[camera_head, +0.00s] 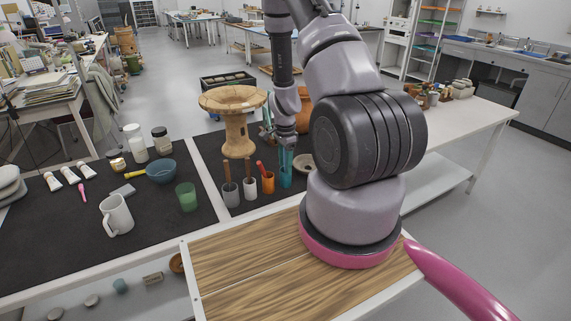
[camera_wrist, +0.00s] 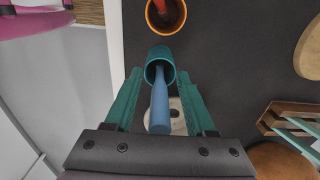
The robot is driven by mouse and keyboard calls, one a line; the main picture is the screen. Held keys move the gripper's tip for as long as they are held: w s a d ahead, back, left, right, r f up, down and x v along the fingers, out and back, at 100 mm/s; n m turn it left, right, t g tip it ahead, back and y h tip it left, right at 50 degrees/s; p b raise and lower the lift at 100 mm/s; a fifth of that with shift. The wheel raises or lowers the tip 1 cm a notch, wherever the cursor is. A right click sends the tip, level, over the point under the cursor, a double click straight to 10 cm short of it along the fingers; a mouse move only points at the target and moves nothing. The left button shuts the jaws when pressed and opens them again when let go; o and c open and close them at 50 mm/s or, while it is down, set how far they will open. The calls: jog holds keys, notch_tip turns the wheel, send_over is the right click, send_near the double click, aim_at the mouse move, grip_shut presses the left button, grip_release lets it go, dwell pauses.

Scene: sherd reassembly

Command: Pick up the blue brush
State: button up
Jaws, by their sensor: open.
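The blue brush (camera_wrist: 160,105) stands in a teal cup (camera_wrist: 160,57), its handle pointing toward the wrist camera. My gripper (camera_wrist: 160,80) is open, with one teal finger on each side of the brush handle. Gaps show between handle and fingers in this view. In the head view my gripper (camera_head: 285,152) is right above the teal cup (camera_head: 286,180). The brush is hard to tell from the fingers there, and its lower end is hidden in the cup.
An orange cup (camera_head: 268,185) with a red-handled tool stands close beside the teal cup. A white cup (camera_head: 250,190) and a grey cup (camera_head: 230,197) with brushes stand farther left. A large wooden spool-like stand (camera_head: 237,135) is behind them. A green cup (camera_head: 186,197) stands left.

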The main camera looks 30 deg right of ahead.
grip_shut()
notch_tip(320, 180, up, 10)
jog(key=shift+r, duration=0.1)
dwell(0.5)
